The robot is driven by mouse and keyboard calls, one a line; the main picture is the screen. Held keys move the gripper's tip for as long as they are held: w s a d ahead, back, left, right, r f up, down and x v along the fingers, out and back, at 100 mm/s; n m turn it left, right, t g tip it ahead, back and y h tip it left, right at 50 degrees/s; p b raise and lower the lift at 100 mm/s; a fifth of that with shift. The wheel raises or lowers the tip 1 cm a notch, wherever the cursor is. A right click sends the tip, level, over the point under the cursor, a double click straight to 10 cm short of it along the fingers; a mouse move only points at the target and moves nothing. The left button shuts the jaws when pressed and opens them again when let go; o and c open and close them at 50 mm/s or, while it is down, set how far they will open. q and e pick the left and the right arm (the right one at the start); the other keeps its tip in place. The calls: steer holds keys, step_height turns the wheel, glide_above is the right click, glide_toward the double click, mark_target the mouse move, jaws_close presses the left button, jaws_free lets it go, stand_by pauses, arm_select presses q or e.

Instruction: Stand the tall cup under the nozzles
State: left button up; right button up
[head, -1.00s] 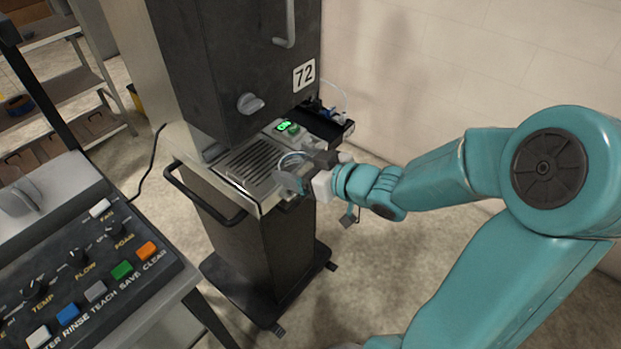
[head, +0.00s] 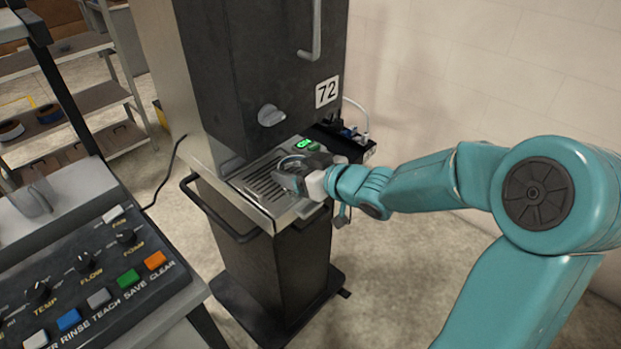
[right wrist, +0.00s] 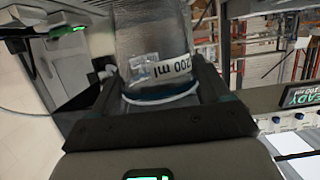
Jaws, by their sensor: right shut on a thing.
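The tall cup (right wrist: 152,40) is clear, with a "200 ml" label and a bluish band near one end. It fills the gap between my right gripper's two dark fingers (right wrist: 160,78) in the right wrist view. In the head view my right gripper (head: 291,178) is shut on the cup, over the right part of the slotted drip tray (head: 247,190). Only a pale curved edge of the cup (head: 290,160) shows there. I cannot tell whether the cup touches the tray. The nozzles are hidden by the dark dispenser body (head: 262,70). My left gripper is out of view.
A green-lit display (head: 304,143) sits behind the tray. A dark handle bar (head: 212,222) runs along its left side. A control panel (head: 95,270) with knobs and coloured buttons stands at front left. Shelves (head: 85,95) stand behind. Open floor lies at right.

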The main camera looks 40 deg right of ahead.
steer(key=x, duration=0.3)
steer(key=b+x, duration=0.1)
steer(key=x, duration=0.1)
steer(key=b+x, duration=0.1)
steer(key=x, duration=0.2)
steer(key=shift+w+r, duration=0.15)
steer(key=shift+w, duration=0.3)
steer(key=shift+w+f+b, duration=0.1)
steer(key=shift+f+b, duration=0.25)
steer(key=shift+r, duration=0.1)
steer(key=shift+f+b, duration=0.6)
steer(key=shift+f, duration=0.15)
steer(key=o, duration=1)
